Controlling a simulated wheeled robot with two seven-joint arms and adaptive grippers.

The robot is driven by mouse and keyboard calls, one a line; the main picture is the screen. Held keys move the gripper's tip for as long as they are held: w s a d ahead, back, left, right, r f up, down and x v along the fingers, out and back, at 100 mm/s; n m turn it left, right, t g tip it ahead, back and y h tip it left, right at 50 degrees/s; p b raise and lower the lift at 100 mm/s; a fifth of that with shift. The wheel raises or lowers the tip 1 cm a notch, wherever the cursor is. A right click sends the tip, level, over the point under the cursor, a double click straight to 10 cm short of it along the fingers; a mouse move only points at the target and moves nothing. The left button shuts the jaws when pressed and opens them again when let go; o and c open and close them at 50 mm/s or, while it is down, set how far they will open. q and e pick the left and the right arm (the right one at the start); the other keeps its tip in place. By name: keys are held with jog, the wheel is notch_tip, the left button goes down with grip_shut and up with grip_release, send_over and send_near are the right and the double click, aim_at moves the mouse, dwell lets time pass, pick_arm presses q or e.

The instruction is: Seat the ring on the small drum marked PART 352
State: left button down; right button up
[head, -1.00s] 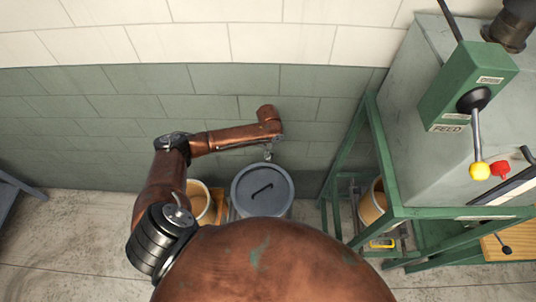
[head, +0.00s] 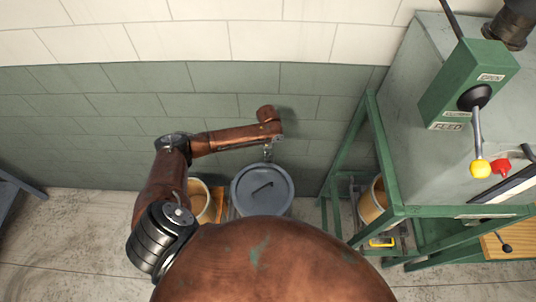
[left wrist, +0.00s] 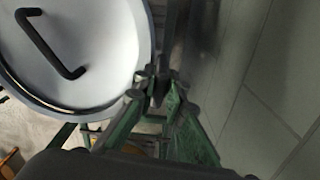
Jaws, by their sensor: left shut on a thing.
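A drum with a round grey lid (head: 262,188) and a bar handle stands by the wall. The lid also shows at the upper left of the left wrist view (left wrist: 85,45), with a darker band around its edge. My left gripper (head: 268,152) is at the lid's wall-side edge. In the left wrist view its fingers (left wrist: 157,88) are closed on a small dark part beside the rim, which looks like part of the ring; the fingers hide most of it. I cannot read any PART 352 marking. My right gripper is not in view.
An open tan container (head: 199,203) stands left of the lidded drum. Another (head: 373,200) is under the green machine stand (head: 398,212) on the right. The tiled wall (head: 120,105) is close behind my left arm.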

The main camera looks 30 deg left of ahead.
pick_arm(q)
jog(key=shift+f, duration=0.35)
dwell(0.3)
jog(key=c, duration=1.9)
grip_release()
jog(key=shift+o, duration=0.3)
jog(key=o, duration=0.5)
notch_tip(320, 180, up, 3)
jog(key=p, duration=0.3)
jog(key=shift+r, duration=0.2)
jog(key=shift+r+p, duration=1.3)
jog(key=shift+r, duration=3)
